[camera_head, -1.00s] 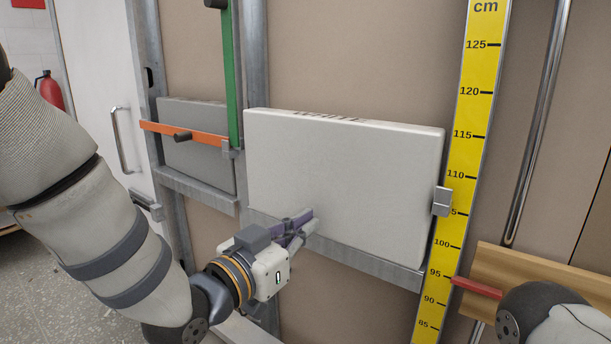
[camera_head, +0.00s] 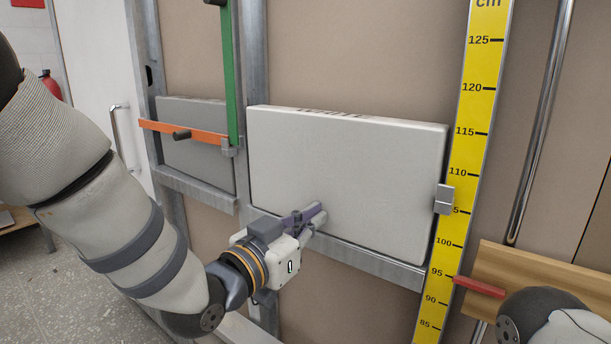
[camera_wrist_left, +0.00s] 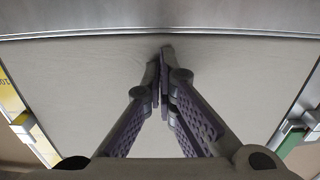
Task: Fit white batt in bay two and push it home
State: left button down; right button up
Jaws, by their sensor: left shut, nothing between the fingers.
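The white batt (camera_head: 345,175) stands upright in the bay between the metal stud on its left and the yellow scale on its right, above a metal rail (camera_head: 365,262). Dark lettering runs along its top edge. My left gripper (camera_head: 318,212) is shut and empty, with its fingertips at the batt's lower left front face. In the left wrist view the closed fingertips (camera_wrist_left: 163,52) lie against or very near the pale batt face (camera_wrist_left: 85,85); I cannot tell if they touch. My right gripper is not visible; only part of my right arm shows at the lower right.
A yellow centimetre scale (camera_head: 465,150) with a grey slider (camera_head: 444,199) borders the white batt. A wooden board (camera_head: 520,275) and red rod (camera_head: 478,287) are at the right.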

pick_arm(q)
jog(key=shift+x, duration=1.05)
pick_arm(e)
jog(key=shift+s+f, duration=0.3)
pick_arm(q)
jog(key=shift+d, duration=0.1)
jog(key=p+v, duration=0.1)
jog(key=v, duration=0.5)
jog(key=shift+p, duration=0.35)
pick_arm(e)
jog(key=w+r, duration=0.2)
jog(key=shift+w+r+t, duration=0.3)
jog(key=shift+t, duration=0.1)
